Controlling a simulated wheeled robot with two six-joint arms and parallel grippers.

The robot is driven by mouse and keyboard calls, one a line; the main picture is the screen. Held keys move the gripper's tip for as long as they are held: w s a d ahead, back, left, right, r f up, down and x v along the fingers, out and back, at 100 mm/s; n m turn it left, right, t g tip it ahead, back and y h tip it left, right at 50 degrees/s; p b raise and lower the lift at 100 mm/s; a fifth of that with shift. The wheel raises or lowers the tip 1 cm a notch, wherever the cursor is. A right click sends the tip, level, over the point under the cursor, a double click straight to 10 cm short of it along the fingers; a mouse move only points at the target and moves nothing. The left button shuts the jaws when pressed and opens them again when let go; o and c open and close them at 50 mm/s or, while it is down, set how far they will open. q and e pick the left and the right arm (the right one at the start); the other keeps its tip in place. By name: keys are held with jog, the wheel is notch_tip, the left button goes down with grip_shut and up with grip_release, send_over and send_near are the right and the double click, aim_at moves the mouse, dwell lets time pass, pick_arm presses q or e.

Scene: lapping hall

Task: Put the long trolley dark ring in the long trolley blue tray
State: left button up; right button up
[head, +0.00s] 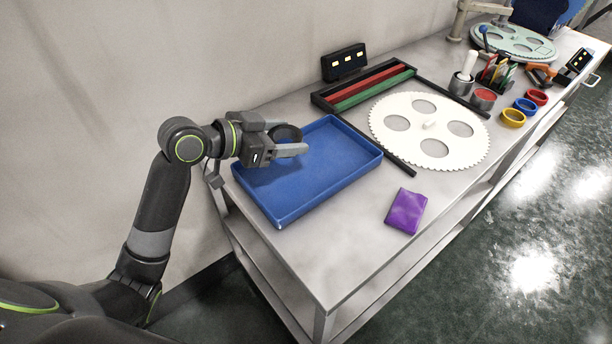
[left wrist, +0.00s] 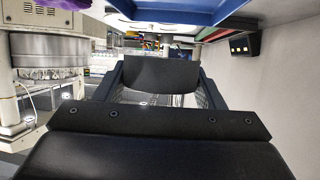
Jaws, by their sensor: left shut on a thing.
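The dark ring (head: 284,132) is between the fingers of my left gripper (head: 292,143), which is shut on it. Gripper and ring are over the left back part of the blue tray (head: 342,182), and the ring looks raised above the tray floor. The tray lies flat at the near left end of the long trolley (head: 350,245), and the part of its floor that shows is bare. In the left wrist view the ring (left wrist: 160,73) shows dark between the fingers, and the tray (left wrist: 190,10) is at the top edge. My right gripper is not in view.
A purple block (head: 406,211) lies right of the tray. A white toothed disc (head: 430,130) and a dark rack with red and green bars (head: 372,88) are behind it. Coloured rings (head: 513,117), cups and tools stand farther back. A wall runs along the left.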

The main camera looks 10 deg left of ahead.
aim_at(287, 180)
pick_arm(q)
notch_tip(287, 180, down, 10)
jog(key=shift+b, duration=0.45)
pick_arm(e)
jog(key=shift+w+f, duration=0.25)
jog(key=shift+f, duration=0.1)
pick_arm(q)
jog(key=shift+f, duration=0.2)
jog(key=o, duration=1.1)
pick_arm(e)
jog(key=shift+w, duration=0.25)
pick_arm(q)
jog(key=shift+r, duration=0.1)
